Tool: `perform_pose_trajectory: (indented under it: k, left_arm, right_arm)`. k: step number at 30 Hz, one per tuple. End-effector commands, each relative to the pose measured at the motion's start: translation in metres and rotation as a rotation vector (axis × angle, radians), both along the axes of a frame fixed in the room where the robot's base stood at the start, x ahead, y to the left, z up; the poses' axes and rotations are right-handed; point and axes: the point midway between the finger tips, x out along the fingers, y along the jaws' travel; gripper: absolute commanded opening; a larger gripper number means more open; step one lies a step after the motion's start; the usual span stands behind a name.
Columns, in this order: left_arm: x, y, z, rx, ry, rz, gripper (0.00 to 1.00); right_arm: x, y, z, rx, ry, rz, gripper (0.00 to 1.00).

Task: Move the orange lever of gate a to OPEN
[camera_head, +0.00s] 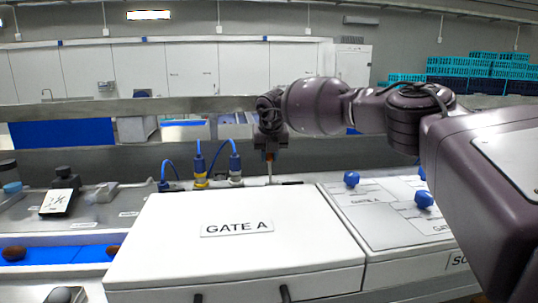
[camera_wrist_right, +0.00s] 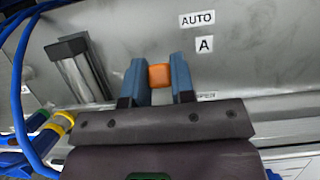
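The orange lever (camera_wrist_right: 160,76) shows its orange end between the two blue-grey fingers of my right gripper (camera_wrist_right: 160,82) in the right wrist view. A plate in the wrist view carries the labels AUTO (camera_wrist_right: 197,19) and A (camera_wrist_right: 205,44). A further small label (camera_wrist_right: 206,96) beside the right finger is partly hidden and unreadable. My left gripper is out of view.
Blue hoses with yellow and grey fittings (camera_head: 200,178) stand just left of the lever. A panel with blue knobs (camera_head: 424,199) lies to the right. A blue belt (camera_head: 65,254) with dark dates is at the left. A grey rail (camera_head: 130,107) runs behind.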

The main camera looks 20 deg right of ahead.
Motion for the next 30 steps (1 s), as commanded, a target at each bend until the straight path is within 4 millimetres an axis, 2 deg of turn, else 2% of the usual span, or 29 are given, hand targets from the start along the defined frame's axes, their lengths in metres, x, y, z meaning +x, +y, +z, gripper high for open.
perform_pose_trajectory:
  k: [1, 3, 11, 30]
  left_arm:
    - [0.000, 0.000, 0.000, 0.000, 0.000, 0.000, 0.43]
    - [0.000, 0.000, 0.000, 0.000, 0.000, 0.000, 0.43]
    - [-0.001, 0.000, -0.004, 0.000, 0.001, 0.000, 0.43]
    - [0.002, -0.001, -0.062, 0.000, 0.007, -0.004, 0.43]
  right_arm:
    - [0.000, 0.000, 0.000, 0.000, 0.000, 0.000, 0.08]
    - [0.000, 0.000, 0.000, 0.000, 0.000, 0.000, 0.00]
    - [-0.001, 0.000, 0.001, -0.001, -0.009, 0.000, 0.00]
    - [-0.020, 0.004, 0.006, -0.061, -0.229, 0.001, 0.00]
